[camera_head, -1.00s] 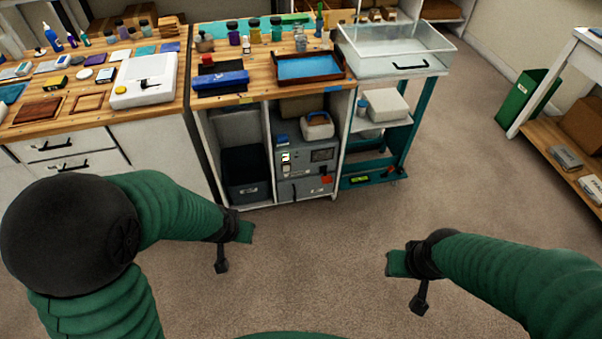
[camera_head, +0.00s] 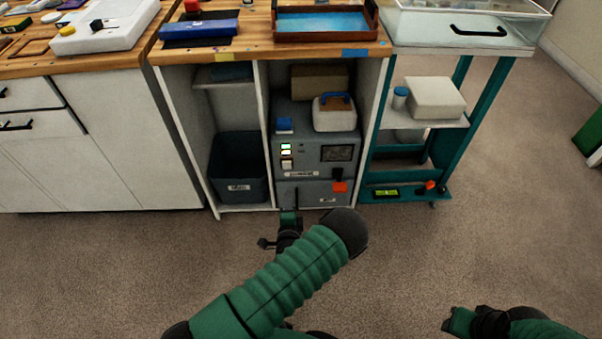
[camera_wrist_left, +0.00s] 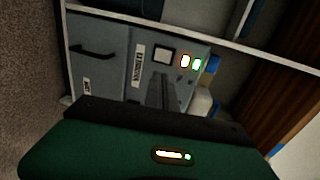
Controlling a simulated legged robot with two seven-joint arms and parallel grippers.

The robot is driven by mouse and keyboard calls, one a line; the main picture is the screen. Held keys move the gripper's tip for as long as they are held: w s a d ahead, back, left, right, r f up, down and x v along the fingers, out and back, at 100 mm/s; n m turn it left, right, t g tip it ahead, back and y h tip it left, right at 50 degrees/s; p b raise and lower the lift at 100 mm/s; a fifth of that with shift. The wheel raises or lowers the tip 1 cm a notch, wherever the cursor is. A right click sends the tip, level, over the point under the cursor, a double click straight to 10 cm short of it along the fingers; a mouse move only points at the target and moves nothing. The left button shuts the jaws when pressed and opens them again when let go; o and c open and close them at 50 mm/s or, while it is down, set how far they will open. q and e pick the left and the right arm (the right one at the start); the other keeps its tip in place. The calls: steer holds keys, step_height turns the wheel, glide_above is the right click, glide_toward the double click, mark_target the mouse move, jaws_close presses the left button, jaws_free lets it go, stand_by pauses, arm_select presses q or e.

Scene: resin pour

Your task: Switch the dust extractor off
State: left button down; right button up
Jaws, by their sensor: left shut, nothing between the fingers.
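The dust extractor (camera_head: 318,150) is a grey box in the open cabinet bay under the bench. Its front has a green light, an orange light (camera_head: 286,153), a pale switch (camera_head: 286,165) and a dark panel. In the left wrist view the extractor (camera_wrist_left: 115,60) appears turned sideways, with a pale square switch (camera_wrist_left: 161,56) beside the lit orange and green lights. My left gripper (camera_head: 289,216) is shut and empty, in front of and below the switch in the head view. Its dark fingers (camera_wrist_left: 160,90) point at the front panel. My right gripper (camera_head: 448,322) is low at right; its jaws are unclear.
A dark bin (camera_head: 238,165) stands in the bay to the left. A white box with a blue handle (camera_head: 335,113) sits on the extractor. A teal cart (camera_head: 405,190) stands at right. The carpet (camera_head: 110,265) in front is clear.

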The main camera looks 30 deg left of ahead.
arm_select(q)
steer(key=b, duration=0.7)
glide_toward(287, 165)
steer(key=x, duration=0.6)
steer(key=shift+s+f, duration=0.1)
steer(key=shift+f, duration=0.1)
steer(key=shift+w+a+r, duration=0.2)
steer(key=shift+w+r, duration=0.05)
steer(key=shift+w, duration=0.05)
